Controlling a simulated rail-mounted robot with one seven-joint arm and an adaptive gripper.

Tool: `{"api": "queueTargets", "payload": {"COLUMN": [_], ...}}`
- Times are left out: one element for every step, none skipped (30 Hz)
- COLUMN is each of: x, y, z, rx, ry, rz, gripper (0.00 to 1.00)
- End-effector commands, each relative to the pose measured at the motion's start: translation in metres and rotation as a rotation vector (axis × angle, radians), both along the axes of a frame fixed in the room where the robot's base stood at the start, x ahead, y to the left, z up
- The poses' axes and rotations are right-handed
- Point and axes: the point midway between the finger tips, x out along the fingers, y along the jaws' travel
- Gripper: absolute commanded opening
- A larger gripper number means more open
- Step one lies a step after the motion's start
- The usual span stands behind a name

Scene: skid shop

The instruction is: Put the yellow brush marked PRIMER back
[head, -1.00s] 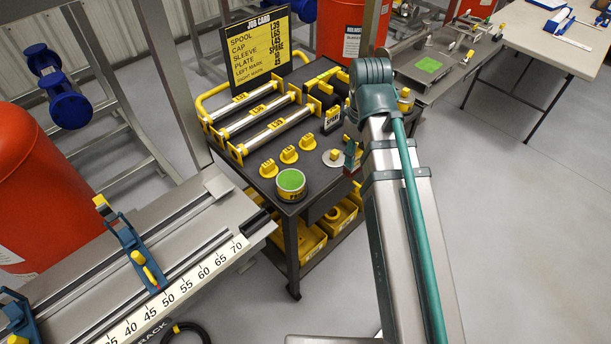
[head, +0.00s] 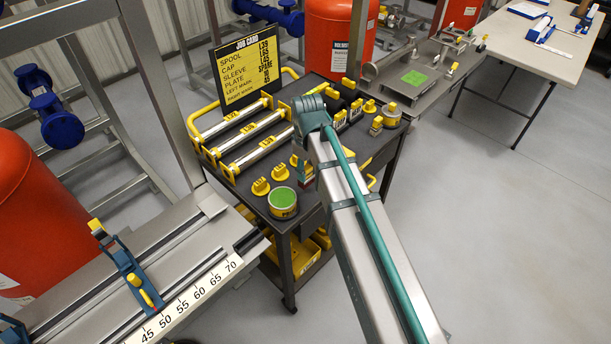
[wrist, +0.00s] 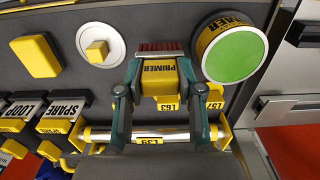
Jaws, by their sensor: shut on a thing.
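The yellow brush (wrist: 160,82) marked PRIMER shows in the wrist view, with its dark red bristles pointing to the top of the picture. My gripper (wrist: 159,66) is shut on it, one teal finger on each side. A round can (wrist: 208,35) with a green top (wrist: 236,54) and a PRIMER label stands just right of the brush there. In the head view the green-topped can (head: 283,211) is on the dark cart top (head: 238,193), and my gripper (head: 303,168) is up and right of it, partly hidden by my arm. I cannot tell whether the brush touches the cart.
Silver spools (head: 247,137) lie in yellow holders behind the can. A white disc with a yellow knob (wrist: 97,48) is left of the brush in the wrist view. A job card board (head: 246,70) stands at the back.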

Motion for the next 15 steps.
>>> {"api": "queueTargets", "payload": {"x": [0.002, 0.003, 0.006, 0.005, 0.004, 0.004, 0.003, 0.003, 0.004, 0.004, 0.004, 0.004, 0.004, 0.004, 0.004], "y": [0.002, 0.004, 0.006, 0.005, 0.005, 0.005, 0.005, 0.005, 0.005, 0.005, 0.005, 0.005, 0.005, 0.005, 0.005], "z": [-0.002, -0.005, -0.008, -0.011, -0.014, -0.018, -0.022, -0.025, -0.029, -0.032, -0.034, -0.037, -0.037, -0.038, -0.038], "rx": [-0.001, -0.001, 0.000, -0.001, -0.001, -0.001, -0.001, -0.001, -0.001, -0.001, -0.001, 0.000, -0.001, -0.001, 0.000], "ry": [0.001, 0.001, 0.001, 0.002, 0.002, 0.002, 0.002, 0.004, 0.002, 0.002, 0.002, 0.001, 0.001, 0.001, 0.000], "rz": [0.001, 0.001, 0.001, 0.000, 0.000, 0.000, 0.000, 0.000, 0.000, 0.000, 0.000, 0.000, 0.000, 0.000, 0.000], "gripper": [0.00, 0.00, 0.00, 0.00, 0.00, 0.00, 0.00, 0.00, 0.00, 0.00, 0.00, 0.00, 0.00, 0.00, 0.00]}}
